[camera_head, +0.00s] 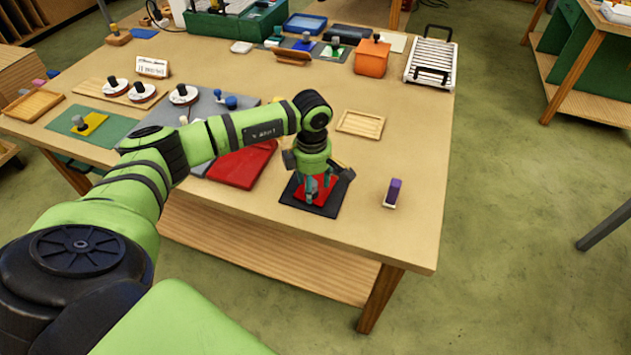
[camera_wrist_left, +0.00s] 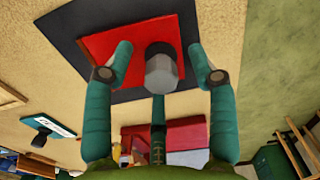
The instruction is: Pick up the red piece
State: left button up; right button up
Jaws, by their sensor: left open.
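The red piece (camera_head: 327,183) lies flat on a black mat (camera_head: 290,193) near the table's front edge, partly hidden by my left gripper (camera_head: 318,192). In the left wrist view the red piece (camera_wrist_left: 112,45) has a grey knob (camera_wrist_left: 161,72) standing up from it. My left gripper (camera_wrist_left: 161,62) is open, with its fingers on either side of the knob and a visible gap to each. I cannot tell whether the fingertips touch the piece. My right gripper is in neither view.
A red pad (camera_head: 243,166) lies left of the black mat, and a purple and white block (camera_head: 393,192) stands to its right. A shallow wooden tray (camera_head: 360,124) lies behind. Farther back are an orange box (camera_head: 371,58) and a metal rack (camera_head: 431,62).

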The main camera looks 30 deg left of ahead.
pick_arm(q)
jog(key=shift+f, duration=0.15)
jog(key=c, duration=1.2)
jog(key=shift+o, duration=0.2)
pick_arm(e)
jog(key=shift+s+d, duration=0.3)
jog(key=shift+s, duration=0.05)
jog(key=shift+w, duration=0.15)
pick_arm(q)
jog(key=shift+w+r+b, duration=0.1)
jog(key=shift+r+b, duration=0.35)
jog(key=shift+r, duration=0.05)
notch_tip(320, 180, up, 2)
jog(key=shift+r+b, duration=0.25)
jog(key=shift+b, duration=0.55)
jog(key=w+d+r+b, duration=0.1)
jog(key=d+r+b, duration=0.3)
jog(key=d+r, duration=0.3)
jog(key=shift+w+d+r, duration=0.15)
jog(key=shift+d+r, duration=0.2)
jog(key=shift+d, duration=2)
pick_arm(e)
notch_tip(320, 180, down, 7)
pick_arm(q)
jog(key=shift+o, duration=0.4)
